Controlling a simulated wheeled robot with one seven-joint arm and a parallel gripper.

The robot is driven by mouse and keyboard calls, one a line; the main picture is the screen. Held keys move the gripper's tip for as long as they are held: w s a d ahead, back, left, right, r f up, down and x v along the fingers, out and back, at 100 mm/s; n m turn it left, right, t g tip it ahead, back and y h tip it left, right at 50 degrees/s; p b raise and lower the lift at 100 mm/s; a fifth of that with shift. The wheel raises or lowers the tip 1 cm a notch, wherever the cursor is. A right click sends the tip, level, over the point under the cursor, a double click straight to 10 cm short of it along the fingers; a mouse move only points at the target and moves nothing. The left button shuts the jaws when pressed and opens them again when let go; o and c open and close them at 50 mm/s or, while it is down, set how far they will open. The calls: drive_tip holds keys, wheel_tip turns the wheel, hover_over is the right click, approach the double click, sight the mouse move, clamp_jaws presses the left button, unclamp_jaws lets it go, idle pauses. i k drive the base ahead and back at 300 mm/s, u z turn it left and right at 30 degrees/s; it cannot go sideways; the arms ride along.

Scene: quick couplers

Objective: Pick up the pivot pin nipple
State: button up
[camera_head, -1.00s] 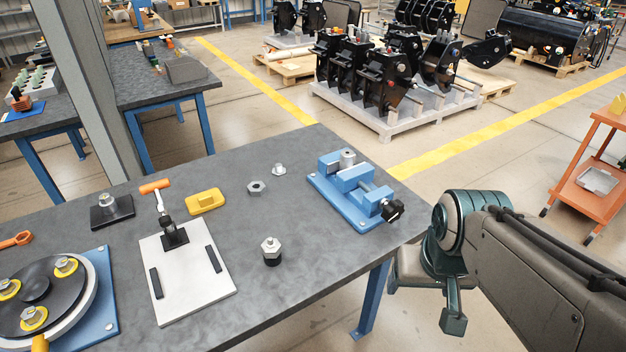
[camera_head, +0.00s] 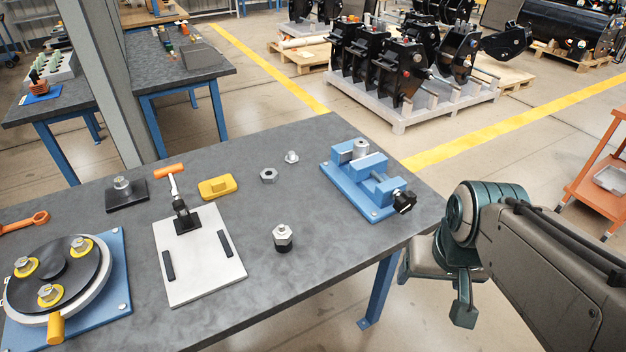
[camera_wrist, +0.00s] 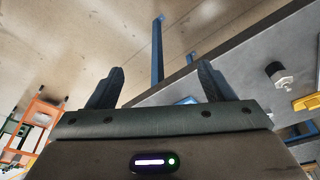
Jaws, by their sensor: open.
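Several metal fittings stand on the grey workbench (camera_head: 330,265); I cannot tell for certain which is the pivot pin nipple. A hex-collared fitting with a dark lower end (camera_head: 283,238) stands upright near the front edge; it seems to show in the wrist view (camera_wrist: 279,75). A small flanged fitting (camera_head: 291,157) stands farther back, near a hex nut (camera_head: 268,175). Another fitting (camera_head: 122,184) sits on a black block. A metal cylinder (camera_head: 361,148) is at the blue vise. My gripper (camera_wrist: 160,68) is open and empty, beyond the bench's right edge and apart from every fitting.
The blue vise (camera_head: 345,190) occupies the bench's right end. A white plate with an orange-handled clamp (camera_head: 205,268), a yellow block (camera_head: 217,187) and a round turntable fixture (camera_head: 50,275) fill the left. Bare bench surrounds the hex-collared fitting. An orange cart (camera_head: 590,195) stands right.

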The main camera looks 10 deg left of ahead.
sight(283, 235)
drive_tip(key=k, duration=1.15)
drive_tip(key=u, duration=0.7)
drive_tip(key=i, duration=1.4)
drive_tip(key=z, duration=0.65)
